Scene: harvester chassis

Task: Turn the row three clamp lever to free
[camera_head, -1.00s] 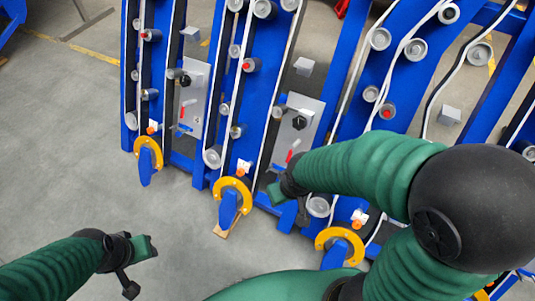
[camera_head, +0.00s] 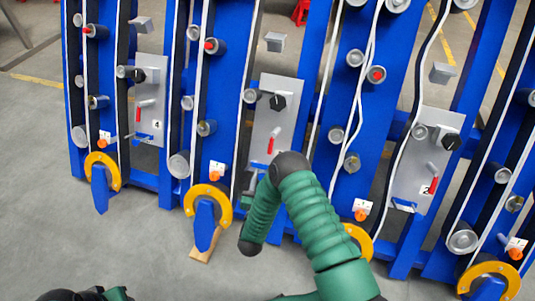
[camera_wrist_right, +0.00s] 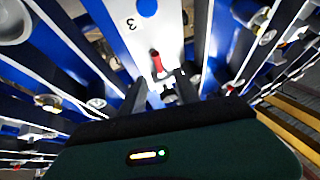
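The row three panel (camera_head: 268,112) is a pale plate in the middle of the head view, with a black knob (camera_head: 278,102) and a red-handled lever (camera_head: 272,140). The red lever also shows in the right wrist view (camera_wrist_right: 156,60), below the printed 3, standing out from the plate. My right gripper (camera_wrist_right: 160,88) is in front of the lower plate, with its dark fingers apart and the lever beyond and between them. Contact cannot be told. My own right arm hides most of that hand in the head view. Only part of my left arm (camera_head: 88,294) shows at the bottom edge; its fingers are not clear.
Similar plates, row four (camera_head: 148,100) at left and row two (camera_head: 425,160) at right, carry their own knobs and red levers. Blue beams, rollers and yellow rings (camera_head: 208,204) stand close around. Grey floor (camera_head: 40,200) is free at left.

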